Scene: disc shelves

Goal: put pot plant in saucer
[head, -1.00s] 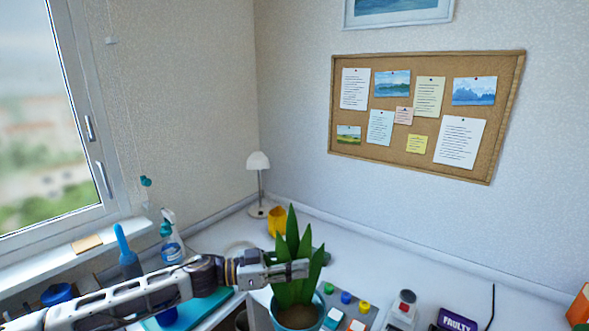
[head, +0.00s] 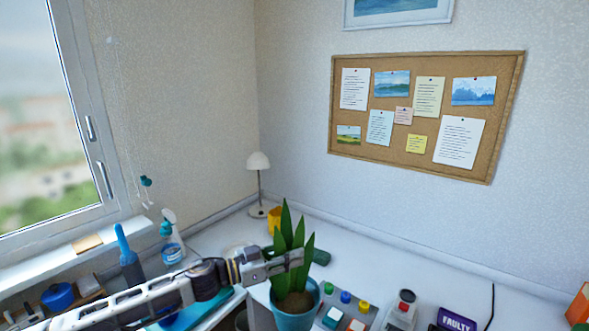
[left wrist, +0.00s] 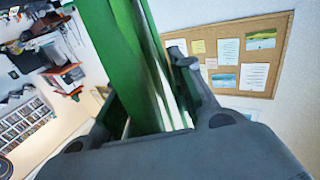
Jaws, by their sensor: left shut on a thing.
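The pot plant has upright green leaves (head: 283,240) and a teal pot (head: 295,321) with brown soil, at the bottom middle of the head view. My left gripper (head: 293,259) reaches in from the left and is shut on the leaves, above the pot's rim. In the left wrist view the green leaves (left wrist: 135,60) pass between my gripper's fingers (left wrist: 160,112). A pale round shape (head: 236,249) on the desk, left of the plant, may be the saucer; I cannot tell for sure. The pot's underside is out of view. My right gripper is not in view.
A yellow mug (head: 274,219) and a white lamp (head: 258,185) stand behind the plant. A grey panel with coloured buttons (head: 346,312) is close to the pot's right. A spray bottle (head: 171,245) stands at left. The desk's back right strip is clear.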

